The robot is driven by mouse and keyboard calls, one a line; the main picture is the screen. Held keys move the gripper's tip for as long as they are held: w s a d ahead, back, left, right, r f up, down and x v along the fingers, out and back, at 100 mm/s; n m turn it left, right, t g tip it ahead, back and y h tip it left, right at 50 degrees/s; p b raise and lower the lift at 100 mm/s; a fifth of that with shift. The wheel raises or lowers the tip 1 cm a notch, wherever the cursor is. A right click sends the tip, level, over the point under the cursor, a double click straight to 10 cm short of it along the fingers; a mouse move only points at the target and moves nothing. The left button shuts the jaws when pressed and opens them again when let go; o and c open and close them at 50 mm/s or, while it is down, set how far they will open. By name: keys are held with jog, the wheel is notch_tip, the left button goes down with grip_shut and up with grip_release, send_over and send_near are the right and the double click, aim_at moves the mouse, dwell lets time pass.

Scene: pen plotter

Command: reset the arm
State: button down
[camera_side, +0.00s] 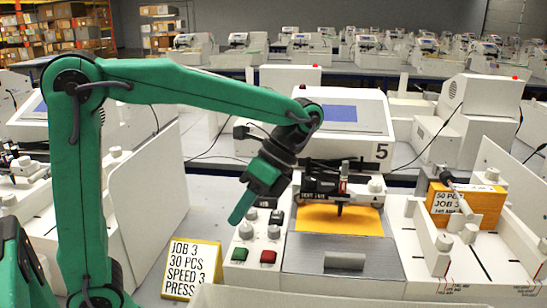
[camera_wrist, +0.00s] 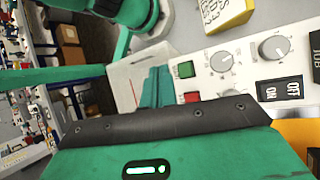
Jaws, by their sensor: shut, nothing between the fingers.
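My gripper (camera_side: 240,207) is shut and empty. It points down in the side view, with its tip in the air near the left edge of the white control panel (camera_side: 250,275). In the wrist view its green fingers (camera_wrist: 156,86) lie together, just left of the green button (camera_wrist: 185,69) and red button (camera_wrist: 192,97). I cannot tell the exact height of the tip above the panel. The green button (camera_side: 239,254) and red button (camera_side: 268,256) also show below the tip in the side view.
Plotter 5 (camera_side: 345,112) stands behind, its pen carriage (camera_side: 340,186) over an orange sheet (camera_side: 340,219). Grey knobs (camera_wrist: 221,61) and an ON/OFF switch (camera_wrist: 280,90) sit on the panel. A yellow job card (camera_side: 190,265) stands left. An orange box (camera_side: 465,207) stands right.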

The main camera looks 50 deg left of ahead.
jog(key=shift+s, duration=0.1)
dwell(0.4)
jog(key=a+n+t, duration=0.1)
jog(key=s+n+t+h, duration=0.1)
jog(key=t, duration=0.1)
jog(key=shift+s+a+f+n, duration=0.25)
jog(key=shift+a+f+n, duration=0.05)
jog(key=shift+a+f, duration=0.05)
jog(key=a+n+t, duration=0.1)
jog(key=n+t, duration=0.1)
jog(key=t, duration=0.1)
jog(key=s+a+f+n+t, duration=0.1)
jog(key=n+t, duration=0.2)
jog(key=s+a+f+n+t, duration=0.1)
jog(key=a+n+t, duration=0.1)
jog(key=n+t, duration=0.1)
jog(key=shift+t+h, duration=0.3)
jog(key=shift+t, duration=0.1)
dwell(1.0)
